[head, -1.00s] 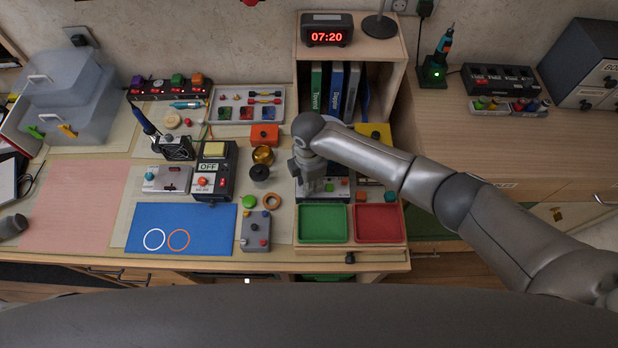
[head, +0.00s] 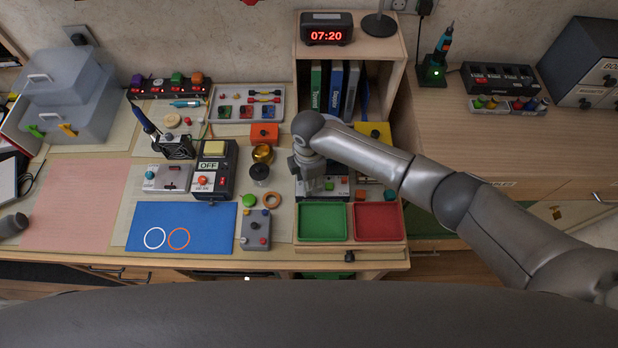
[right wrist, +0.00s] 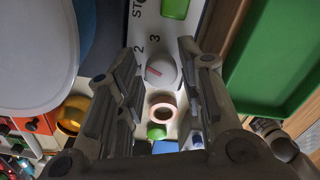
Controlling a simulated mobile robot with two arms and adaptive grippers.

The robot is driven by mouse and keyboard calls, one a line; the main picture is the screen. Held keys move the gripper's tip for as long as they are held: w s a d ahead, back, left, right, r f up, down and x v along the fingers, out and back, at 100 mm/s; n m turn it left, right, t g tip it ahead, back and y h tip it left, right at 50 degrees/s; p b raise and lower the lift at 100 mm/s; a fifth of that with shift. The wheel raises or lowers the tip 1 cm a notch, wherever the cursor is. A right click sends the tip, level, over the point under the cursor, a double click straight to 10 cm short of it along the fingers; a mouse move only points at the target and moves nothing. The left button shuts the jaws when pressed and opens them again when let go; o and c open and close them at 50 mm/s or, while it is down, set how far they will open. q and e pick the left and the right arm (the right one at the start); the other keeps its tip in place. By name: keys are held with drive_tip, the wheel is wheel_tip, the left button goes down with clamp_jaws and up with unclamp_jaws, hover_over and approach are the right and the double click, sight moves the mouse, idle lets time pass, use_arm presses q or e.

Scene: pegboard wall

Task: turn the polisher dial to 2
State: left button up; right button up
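The polisher dial (right wrist: 161,71) shows in the right wrist view as a pale round knob with a red pointer line. The printed numbers 2 and 3 stand beside it, and the red line points left, below the 2. My right gripper (right wrist: 162,92) is open, with one finger on each side of the dial; I cannot tell whether either touches it. In the head view my right gripper (head: 311,189) points down over the polisher's panel (head: 338,187) and hides the dial. A green button (right wrist: 176,8) sits on the same panel. My left gripper is not in view.
A green tray (head: 323,239) and a red tray (head: 377,239) lie just in front of the panel. A large pale disc (right wrist: 35,50) is left of the gripper in the wrist view. A blue mat (head: 200,214) and a grey control box (head: 256,239) lie to the left.

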wheel_tip(320, 180, up, 12)
idle(0.5)
idle(0.5)
